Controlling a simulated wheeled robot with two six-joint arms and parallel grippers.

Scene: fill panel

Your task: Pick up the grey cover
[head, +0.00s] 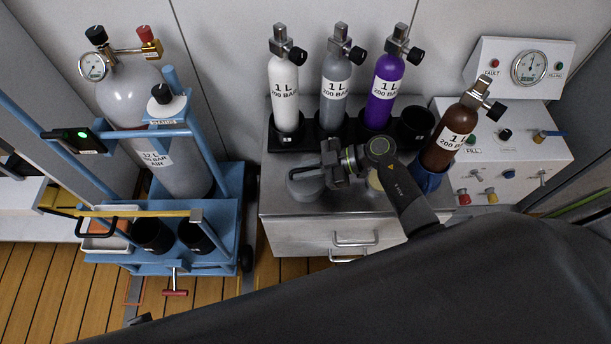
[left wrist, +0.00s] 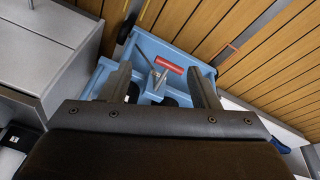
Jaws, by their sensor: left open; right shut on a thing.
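The grey cover (head: 304,186) is a round, low grey piece at the front left of the cabinet top in the head view. My right gripper (head: 323,168) reaches in from the right and is shut on it at its right side; the fingers hide part of it. I cannot tell whether the cover touches the cabinet top. My left gripper (left wrist: 161,78) is open and empty in the left wrist view, its two fingers apart with the blue trolley beyond them.
White, grey and purple bottles stand in a black rack (head: 293,140) with an empty place at its right. A brown bottle (head: 449,138) leans in a blue holder beside the gauge panel (head: 519,68). The blue trolley (head: 225,225) with a large grey cylinder stands left.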

